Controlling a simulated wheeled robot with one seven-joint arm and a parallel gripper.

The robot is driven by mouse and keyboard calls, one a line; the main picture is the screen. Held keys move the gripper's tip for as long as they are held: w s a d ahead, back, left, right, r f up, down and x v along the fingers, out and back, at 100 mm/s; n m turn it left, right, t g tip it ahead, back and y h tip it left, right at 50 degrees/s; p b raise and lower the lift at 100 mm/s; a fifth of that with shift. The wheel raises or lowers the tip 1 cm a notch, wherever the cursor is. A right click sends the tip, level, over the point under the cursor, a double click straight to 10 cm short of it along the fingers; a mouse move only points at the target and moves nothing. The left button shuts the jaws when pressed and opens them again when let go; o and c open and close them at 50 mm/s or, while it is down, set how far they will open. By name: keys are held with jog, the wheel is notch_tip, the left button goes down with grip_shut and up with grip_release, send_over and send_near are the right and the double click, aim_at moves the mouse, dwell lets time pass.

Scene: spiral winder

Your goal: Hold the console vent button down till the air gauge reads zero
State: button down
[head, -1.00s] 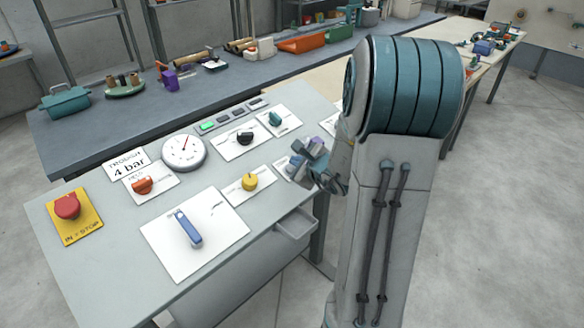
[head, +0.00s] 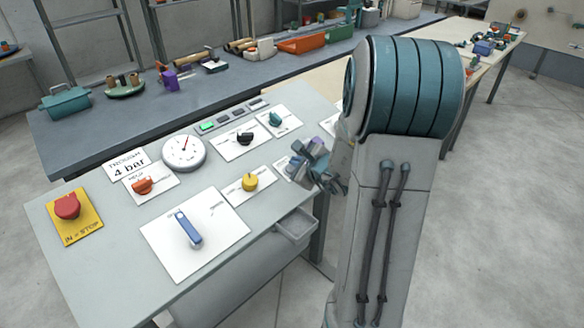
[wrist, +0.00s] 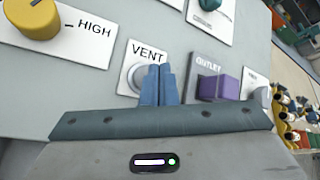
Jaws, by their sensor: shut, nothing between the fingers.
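The vent button is a round grey knob in a pale ring (wrist: 135,77) on a white plate lettered VENT, in the wrist view. My gripper (wrist: 157,70) is shut and empty, its blue fingertips over the right part of the button; whether they touch or press it I cannot tell. In the head view my gripper (head: 312,163) is at the console's right edge and hides most of the vent button. The air gauge (head: 184,153) is a round white dial; its red needle points up and slightly right, with numbers too small to read.
A purple outlet block (wrist: 222,88) sits just right of the vent plate. A yellow knob (head: 250,182), a black knob (head: 245,138) and a blue lever (head: 188,228) are on the console. The red stop button (head: 67,206) is at far left. An open drawer (head: 296,227) juts out below.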

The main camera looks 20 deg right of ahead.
jog(key=shift+f+b, duration=0.2)
jog(key=shift+b, duration=0.15)
jog(key=shift+w+f+b, duration=0.1)
jog(key=shift+f+b, duration=0.15)
jog(key=shift+b, duration=0.2)
jog(key=shift+w+a+f+b, duration=0.1)
jog(key=shift+f+b, duration=0.3)
jog(key=shift+b, duration=0.25)
dwell(1.8)
dwell(2.6)
jog(key=shift+s+r+p, duration=0.2)
jog(key=shift+r+p, duration=0.2)
jog(key=shift+r, duration=0.45)
jog(key=shift+s+d+r+p, duration=0.1)
jog(key=shift+s+r+p, duration=0.15)
jog(key=shift+r+p, duration=0.4)
jog(key=shift+s+d+r+p, duration=0.15)
jog(key=shift+s+r+p, duration=0.2)
jog(key=shift+r, duration=0.6)
jog(key=shift+s+d+r+p, duration=0.1)
jog(key=shift+s+r+p, duration=0.05)
jog(key=shift+r+p, duration=0.55)
